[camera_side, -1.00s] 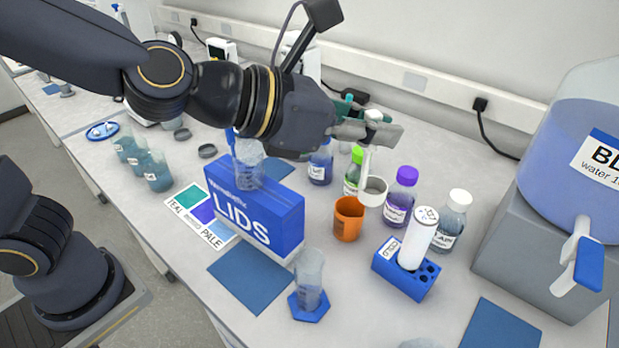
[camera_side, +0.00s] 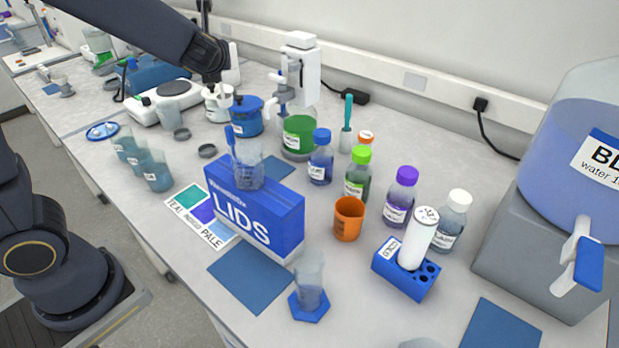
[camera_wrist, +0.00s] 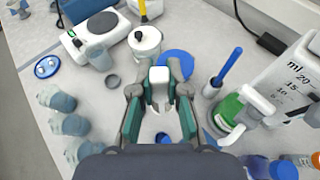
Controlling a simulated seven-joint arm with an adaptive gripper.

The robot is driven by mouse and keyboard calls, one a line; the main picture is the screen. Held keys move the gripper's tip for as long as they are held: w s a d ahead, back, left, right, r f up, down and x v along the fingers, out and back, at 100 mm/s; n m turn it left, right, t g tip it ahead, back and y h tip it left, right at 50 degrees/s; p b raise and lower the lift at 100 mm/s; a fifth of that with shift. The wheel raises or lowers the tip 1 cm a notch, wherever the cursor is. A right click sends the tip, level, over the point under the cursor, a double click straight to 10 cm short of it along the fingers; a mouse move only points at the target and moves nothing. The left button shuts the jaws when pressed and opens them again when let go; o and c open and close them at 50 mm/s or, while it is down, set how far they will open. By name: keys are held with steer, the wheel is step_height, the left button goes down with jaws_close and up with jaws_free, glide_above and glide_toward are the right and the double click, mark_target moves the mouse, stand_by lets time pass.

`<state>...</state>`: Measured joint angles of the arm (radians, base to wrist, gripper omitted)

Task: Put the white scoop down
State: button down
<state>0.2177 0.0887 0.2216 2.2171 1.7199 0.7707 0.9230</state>
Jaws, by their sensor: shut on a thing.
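My gripper (camera_wrist: 160,100) shows its two teal fingers in the wrist view. It is shut on the white scoop (camera_wrist: 158,84), whose pale upper end shows between the fingertips; its bowl is not clear. The scoop is hard to make out there. In the wrist view the white tub (camera_wrist: 145,41) and a round blue top (camera_wrist: 177,64) lie just beyond the fingers. I cannot tell how high the scoop is above the bench.
A white scale (camera_side: 172,98) stands left of the tub. A white stand (camera_side: 300,70) and a green-filled beaker (camera_side: 298,136) are to the right. Blue-tinted beakers (camera_side: 157,176) line the front left. Bottles, an orange cup (camera_side: 348,220) and the LIDS box (camera_side: 255,215) stand nearer.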

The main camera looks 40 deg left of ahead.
steer(key=s+a+f+n+g+y, duration=0.1)
steer(key=a+f, duration=0.3)
steer(key=f, duration=0.3)
steer(key=s+a+f+n+g+y, duration=0.1)
steer(key=s+a+f+n+g, duration=0.1)
steer(key=f, duration=0.5)
steer(key=shift+a+n, duration=0.3)
steer(key=shift+a, duration=0.55)
steer(key=shift+f, duration=0.45)
steer(key=shift+f, duration=0.25)
steer(key=c, duration=1.2)
jaws_free()
steer(key=shift+o, duration=0.2)
